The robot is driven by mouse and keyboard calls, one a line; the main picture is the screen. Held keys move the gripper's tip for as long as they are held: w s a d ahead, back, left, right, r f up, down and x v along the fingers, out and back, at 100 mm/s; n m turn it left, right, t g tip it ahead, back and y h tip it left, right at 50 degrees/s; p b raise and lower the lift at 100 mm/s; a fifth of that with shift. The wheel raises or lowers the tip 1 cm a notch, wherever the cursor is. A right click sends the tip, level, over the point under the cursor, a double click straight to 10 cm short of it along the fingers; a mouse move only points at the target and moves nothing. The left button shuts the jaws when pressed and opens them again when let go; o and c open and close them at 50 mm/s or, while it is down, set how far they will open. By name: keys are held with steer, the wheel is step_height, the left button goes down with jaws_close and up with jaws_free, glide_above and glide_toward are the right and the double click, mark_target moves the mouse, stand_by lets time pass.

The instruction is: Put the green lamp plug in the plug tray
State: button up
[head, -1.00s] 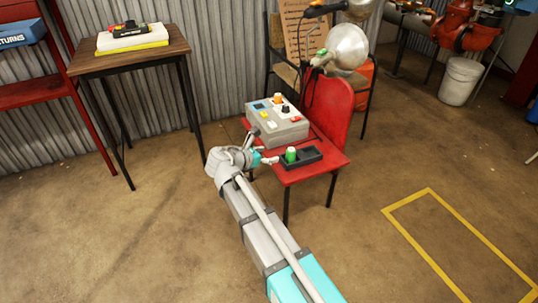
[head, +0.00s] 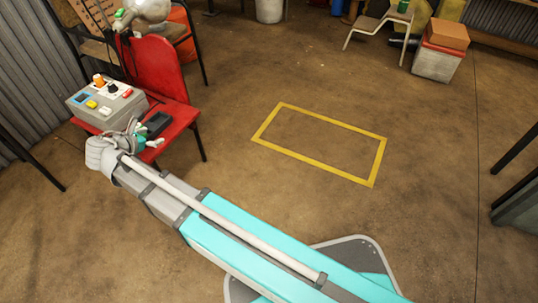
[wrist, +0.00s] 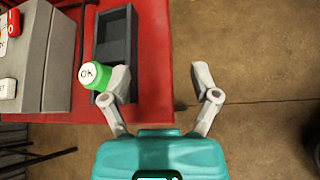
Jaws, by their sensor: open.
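The green lamp plug (wrist: 90,75), with a white top marked OK, shows in the wrist view at the near end of the black plug tray (wrist: 117,40). It seems to stand in that end, its top leaning left over the rim; its base is hidden. The tray also shows on the red chair in the head view (head: 158,122), where I cannot make out the plug. My gripper (wrist: 162,80) is open and empty. Its left finger is right beside the plug and overlaps the tray; its right finger is over the floor, past the chair's edge.
A grey control box (head: 103,103) with coloured buttons stands on the red chair seat (head: 180,117), left of the tray. The chair's backrest (head: 160,65) rises behind.

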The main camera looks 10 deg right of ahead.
steer(key=s+d+f+m+g+y, duration=0.2)
steer(key=d+m, duration=0.6)
steer(key=d, duration=0.4)
steer(key=s+d+f+m+g+y, duration=0.2)
steer(key=s+d+f+m+g, duration=0.1)
steer(key=d+m, duration=0.6)
steer(key=s+d+f+m+g+y, duration=0.2)
steer(key=d+m, duration=0.7)
steer(key=d, duration=0.8)
steer(key=s+f+g, duration=0.1)
steer(key=s+g, duration=0.1)
steer(key=shift+s+f+g, duration=0.3)
steer(key=shift+g, duration=0.1)
